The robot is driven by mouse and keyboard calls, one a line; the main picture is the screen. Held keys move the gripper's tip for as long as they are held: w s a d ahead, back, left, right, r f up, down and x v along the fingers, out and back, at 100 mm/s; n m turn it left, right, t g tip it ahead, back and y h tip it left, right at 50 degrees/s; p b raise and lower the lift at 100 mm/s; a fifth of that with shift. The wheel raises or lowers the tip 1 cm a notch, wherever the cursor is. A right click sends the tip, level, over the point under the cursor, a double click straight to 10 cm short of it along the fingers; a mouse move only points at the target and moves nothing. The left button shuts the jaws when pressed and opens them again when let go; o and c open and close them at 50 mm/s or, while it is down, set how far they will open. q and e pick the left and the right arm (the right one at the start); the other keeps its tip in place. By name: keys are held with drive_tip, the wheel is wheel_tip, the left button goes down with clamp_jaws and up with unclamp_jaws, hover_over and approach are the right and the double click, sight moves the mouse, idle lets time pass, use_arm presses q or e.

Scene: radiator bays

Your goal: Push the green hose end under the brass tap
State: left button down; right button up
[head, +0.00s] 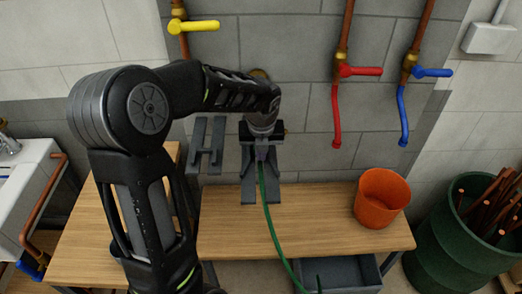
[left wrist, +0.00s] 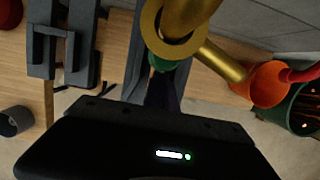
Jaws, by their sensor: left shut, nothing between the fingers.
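The green hose (head: 271,215) rises from the bench front to a grey stand (head: 249,190) against the tiled wall. Its upper end is hidden by my left arm in the head view. In the left wrist view, the green hose end (left wrist: 164,64) shows close beside the round brass mouth of the brass tap (left wrist: 222,60), partly covered by it. I cannot tell whether they touch. In the head view only a bit of brass (head: 260,73) shows above my forearm. My left gripper (head: 262,153) is shut and empty, pointing down at the hose top. My right gripper is not seen.
A yellow-handled tap (head: 195,26) is above left; red (head: 360,71) and blue (head: 433,72) taps are on the right. An orange bucket (head: 381,200) stands on the wooden bench (head: 325,228). A grey bracket (head: 207,145) is left of the stand. A green barrel (head: 455,250) holds copper pipes.

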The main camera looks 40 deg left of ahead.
use_arm(q)
drive_tip(key=shift+s+f, duration=0.3)
drive_tip(key=shift+s, duration=0.05)
drive_tip(key=shift+w, duration=0.15)
drive_tip(key=v, duration=0.8)
drive_tip(key=shift+b, duration=0.4)
drive_tip(key=shift+d+f, duration=0.1)
drive_tip(key=s+d+r+b, duration=0.1)
drive_tip(key=s+d+r, duration=0.2)
drive_tip(key=w+a+f+p, duration=0.1)
drive_tip(key=w+a+f, duration=0.1)
drive_tip(key=f, duration=0.3)
drive_tip(key=w+a+f+p, duration=0.1)
drive_tip(key=w+a+f, duration=0.1)
drive_tip(key=f, duration=0.3)
drive_tip(key=shift+w+n, duration=0.3)
